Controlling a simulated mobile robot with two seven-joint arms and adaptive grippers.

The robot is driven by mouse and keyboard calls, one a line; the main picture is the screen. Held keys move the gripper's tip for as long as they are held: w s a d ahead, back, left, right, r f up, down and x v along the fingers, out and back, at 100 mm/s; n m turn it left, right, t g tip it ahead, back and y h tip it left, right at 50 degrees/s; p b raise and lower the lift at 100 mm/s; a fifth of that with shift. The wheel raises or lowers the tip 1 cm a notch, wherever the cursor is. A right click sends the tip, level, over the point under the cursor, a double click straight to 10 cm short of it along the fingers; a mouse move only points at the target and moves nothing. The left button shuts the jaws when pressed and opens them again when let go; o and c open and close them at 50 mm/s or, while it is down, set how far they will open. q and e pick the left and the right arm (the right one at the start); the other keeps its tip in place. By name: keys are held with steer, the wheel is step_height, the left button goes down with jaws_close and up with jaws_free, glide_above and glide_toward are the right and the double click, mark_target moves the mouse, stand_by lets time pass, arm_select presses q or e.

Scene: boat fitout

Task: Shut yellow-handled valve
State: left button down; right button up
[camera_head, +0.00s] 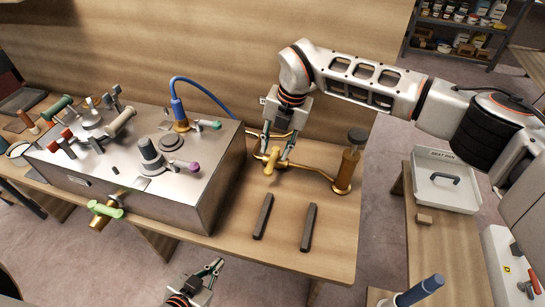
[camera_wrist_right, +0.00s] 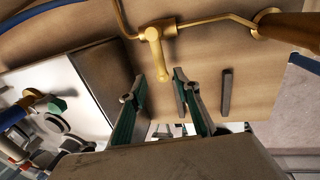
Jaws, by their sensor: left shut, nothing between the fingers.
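The yellow-handled valve (camera_head: 269,167) sits on a brass pipe on the wooden bench, right of the metal box. In the right wrist view its yellow handle (camera_wrist_right: 156,55) points down the picture toward my fingers. My right gripper (camera_head: 276,156) reaches down over the valve from above. In the right wrist view the right gripper (camera_wrist_right: 159,79) is open, with the handle's end between or just beyond its fingertips. I cannot tell whether a finger touches it. My left gripper (camera_head: 213,268) is shut and empty, low in the head view, in front of the bench.
The metal box (camera_head: 90,178) carries several fittings, with a green-handled valve (camera_head: 106,209) on its front. A brass cylinder (camera_head: 347,168) stands right of the valve. Two dark bars (camera_head: 263,216) (camera_head: 308,227) lie on the bench. A blue hose (camera_head: 205,89) runs behind.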

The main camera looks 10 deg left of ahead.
steer(key=r, duration=0.2)
steer(key=d+r, duration=0.1)
steer(key=r, duration=0.2)
steer(key=shift+s+r, duration=0.1)
steer(key=shift+r, duration=0.25)
